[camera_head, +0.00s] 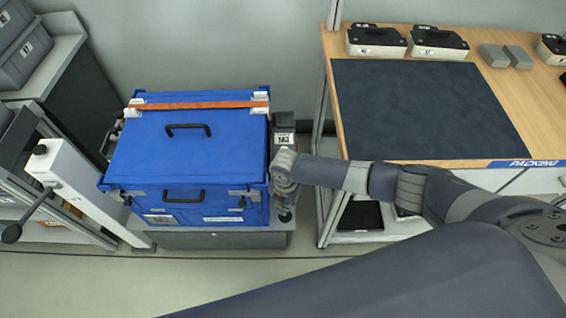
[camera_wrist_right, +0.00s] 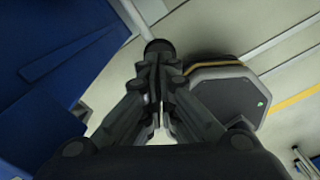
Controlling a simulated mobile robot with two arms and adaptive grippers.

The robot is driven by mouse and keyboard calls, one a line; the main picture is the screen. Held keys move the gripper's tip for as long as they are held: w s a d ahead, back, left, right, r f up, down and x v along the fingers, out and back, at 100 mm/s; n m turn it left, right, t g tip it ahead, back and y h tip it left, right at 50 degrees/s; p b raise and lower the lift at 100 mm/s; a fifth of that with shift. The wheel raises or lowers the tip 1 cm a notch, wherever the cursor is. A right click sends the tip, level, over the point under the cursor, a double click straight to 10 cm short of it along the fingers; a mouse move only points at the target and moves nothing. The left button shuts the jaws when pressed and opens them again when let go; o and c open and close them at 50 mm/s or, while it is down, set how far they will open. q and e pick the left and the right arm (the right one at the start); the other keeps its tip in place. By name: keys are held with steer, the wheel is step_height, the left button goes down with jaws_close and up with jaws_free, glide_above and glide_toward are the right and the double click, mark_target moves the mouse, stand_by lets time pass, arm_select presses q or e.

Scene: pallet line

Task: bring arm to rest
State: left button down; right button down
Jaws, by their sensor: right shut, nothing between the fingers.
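My right arm (camera_head: 400,185) reaches in from the right in the head view. Its wrist end is at the right side of the blue crate (camera_head: 150,150), pointing down. The right gripper (camera_head: 284,212) is low beside the crate's right wall, mostly hidden behind its own wrist. In the right wrist view the right gripper (camera_wrist_right: 158,75) has its fingers together, with nothing between them. The blue crate's wall (camera_wrist_right: 60,70) fills the left of that view, apart from the fingers. My left gripper is in neither view.
The crate's lid is shut, with an orange strap (camera_head: 195,105) along its back edge. A white post with a lever (camera_head: 80,180) stands left. Floor shows in front.

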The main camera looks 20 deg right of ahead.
steer(key=shift+r, duration=0.6)
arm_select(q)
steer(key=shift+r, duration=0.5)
arm_select(e)
steer(key=shift+f, duration=0.1)
